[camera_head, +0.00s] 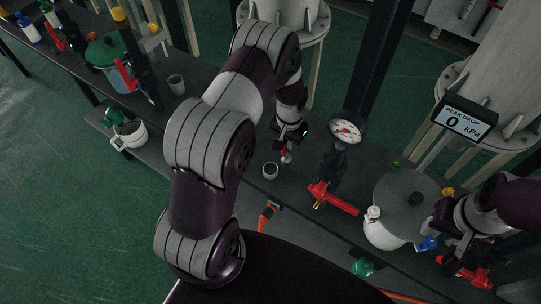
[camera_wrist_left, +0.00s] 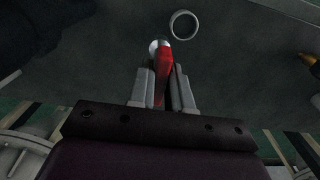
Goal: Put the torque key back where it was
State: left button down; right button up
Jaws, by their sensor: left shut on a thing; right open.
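My left gripper (camera_head: 288,146) is shut on the torque key (camera_head: 286,157), above the dark bench. In the left wrist view the key (camera_wrist_left: 165,62) shows a red handle between the two fingers and a silvery end. A small round grey cup (camera_head: 270,171) stands just below and left of the key in the head view. It also shows in the left wrist view (camera_wrist_left: 184,25), with its open mouth just right of the key's silvery end. The key appears outside the cup. My right gripper (camera_head: 446,250) is open at the right, near a blue valve handle (camera_head: 428,243).
A pressure gauge (camera_head: 347,128) and a red-handled valve (camera_head: 333,198) stand right of the cup. A lidded grey pot (camera_head: 400,205) is farther right. A display (camera_head: 464,119) reads 0 kPa. An orange item (camera_head: 267,214) is at the bench's front edge.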

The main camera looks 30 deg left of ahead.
pick_arm(q)
jog(key=s+a+f+p, duration=0.1)
jog(key=s+a+f, duration=0.1)
jog(key=a+f, duration=0.2)
notch_tip(320, 180, down, 3)
jog(key=shift+a+f+p, duration=0.15)
jog(key=shift+a+p, duration=0.1)
jog(key=shift+p, duration=0.15)
jog(key=c, duration=1.1)
grip_release()
jog(key=shift+s, duration=0.1)
pick_arm(e)
notch_tip(320, 180, up, 3)
jog(key=shift+f, duration=0.15)
